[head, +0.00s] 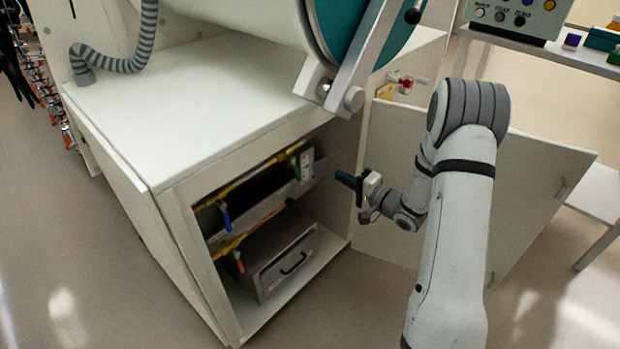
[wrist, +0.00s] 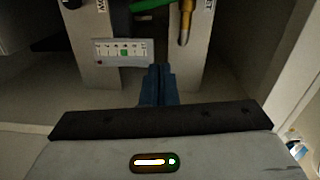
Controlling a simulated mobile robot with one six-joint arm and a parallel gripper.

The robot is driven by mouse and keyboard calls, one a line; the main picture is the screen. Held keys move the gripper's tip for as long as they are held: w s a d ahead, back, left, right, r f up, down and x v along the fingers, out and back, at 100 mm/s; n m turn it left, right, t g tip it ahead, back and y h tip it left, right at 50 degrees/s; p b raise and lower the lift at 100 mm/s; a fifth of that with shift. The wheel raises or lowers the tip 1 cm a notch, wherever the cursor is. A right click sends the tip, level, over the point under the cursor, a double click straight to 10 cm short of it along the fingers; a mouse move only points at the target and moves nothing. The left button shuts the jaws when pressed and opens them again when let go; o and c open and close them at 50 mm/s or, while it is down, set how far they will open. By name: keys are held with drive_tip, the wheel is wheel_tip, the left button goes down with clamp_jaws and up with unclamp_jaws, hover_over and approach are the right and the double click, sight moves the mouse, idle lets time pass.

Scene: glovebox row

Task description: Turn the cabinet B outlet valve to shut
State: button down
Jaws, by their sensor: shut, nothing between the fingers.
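The open cabinet (head: 178,205) holds yellow pipes with coloured valve handles. A green handle (head: 296,170) is at the right end of the upper pipe, a blue handle (head: 225,215) at its left and an orange handle (head: 239,262) lower down. In the wrist view the green handle (wrist: 150,4) lies roughly level at the top edge, beside a brass pipe end (wrist: 187,22). Cut-off labels there do not show which valve is the outlet. My gripper (head: 343,179) is shut and empty, at the right of the opening. Its blue fingers (wrist: 158,84) appear below the green handle, apart from it.
The cabinet door (head: 520,190) stands open behind my arm. A small indicator plate (wrist: 122,52) with a green square is near the fingers. A red-handled fitting (head: 405,85) is behind. Floor in front is clear.

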sight(296, 169)
drive_tip(key=w+a+f+n+b, duration=0.1)
drive_tip(key=w+a+b, duration=0.3)
drive_tip(key=a, duration=0.5)
drive_tip(key=shift+a+f+n+y+b, duration=0.2)
drive_tip(key=shift+n+y+b, duration=0.1)
drive_tip(key=shift+n+b, duration=0.35)
drive_tip(key=m+p, duration=0.1)
drive_tip(key=p, duration=0.1)
drive_tip(key=s+a+m+p, duration=0.1)
drive_tip(key=m+p, duration=0.1)
drive_tip(key=p, duration=0.1)
drive_tip(key=shift+s+a+f, duration=0.1)
drive_tip(key=shift+f, duration=0.3)
